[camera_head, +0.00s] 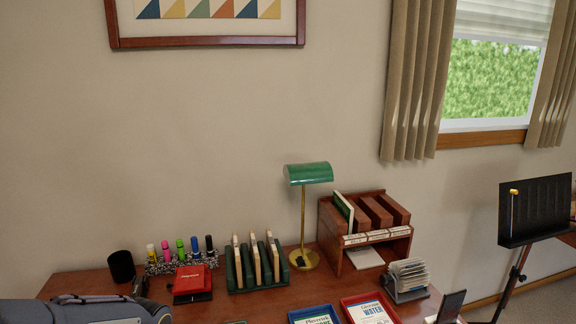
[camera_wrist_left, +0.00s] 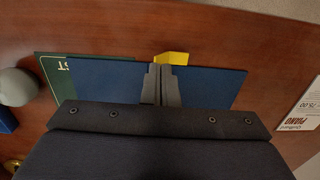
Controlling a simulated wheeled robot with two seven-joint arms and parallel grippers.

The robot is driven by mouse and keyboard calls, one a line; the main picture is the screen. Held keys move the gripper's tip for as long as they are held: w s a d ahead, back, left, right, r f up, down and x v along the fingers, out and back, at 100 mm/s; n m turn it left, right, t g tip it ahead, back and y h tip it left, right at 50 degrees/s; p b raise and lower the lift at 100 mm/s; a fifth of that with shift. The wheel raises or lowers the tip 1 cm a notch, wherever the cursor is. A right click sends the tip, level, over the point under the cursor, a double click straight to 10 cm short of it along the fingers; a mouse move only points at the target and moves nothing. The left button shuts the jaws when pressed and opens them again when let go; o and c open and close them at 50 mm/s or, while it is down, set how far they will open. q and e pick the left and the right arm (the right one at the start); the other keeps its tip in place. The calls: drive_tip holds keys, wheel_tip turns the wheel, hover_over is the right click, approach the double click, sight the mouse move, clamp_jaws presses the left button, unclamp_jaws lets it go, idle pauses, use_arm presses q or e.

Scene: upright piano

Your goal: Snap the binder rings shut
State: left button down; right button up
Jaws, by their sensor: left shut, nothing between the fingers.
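My left gripper (camera_wrist_left: 160,88) shows in the wrist view with its two grey fingers together and nothing between them. It is above a dark blue flat thing (camera_wrist_left: 212,86), which spreads to both sides of the fingers on the wooden surface. This may be a binder, but I cannot tell; my gripper hides its middle and near part. No rings can be made out in either view. A yellow piece (camera_wrist_left: 172,58) shows just beyond the fingertips. In the head view only part of my left arm shows, at the lower left. My right gripper is in neither view.
A green-edged cover (camera_wrist_left: 54,78) lies at the blue thing's left. The wooden top (camera_head: 240,306) holds a red box (camera_head: 192,281), green rack (camera_head: 235,270), lamp (camera_head: 309,174), wooden sorter (camera_head: 335,250), card file (camera_head: 408,278) and two trays (camera_head: 345,303) along the front.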

use_arm(q)
drive_tip(key=shift+f+b, duration=0.75)
drive_tip(key=shift+f, duration=0.45)
drive_tip(key=shift+f+b, duration=0.1)
drive_tip(key=shift+b, duration=0.25)
wheel_tip(320, 180, up, 8)
drive_tip(key=p, duration=0.6)
idle(0.4)
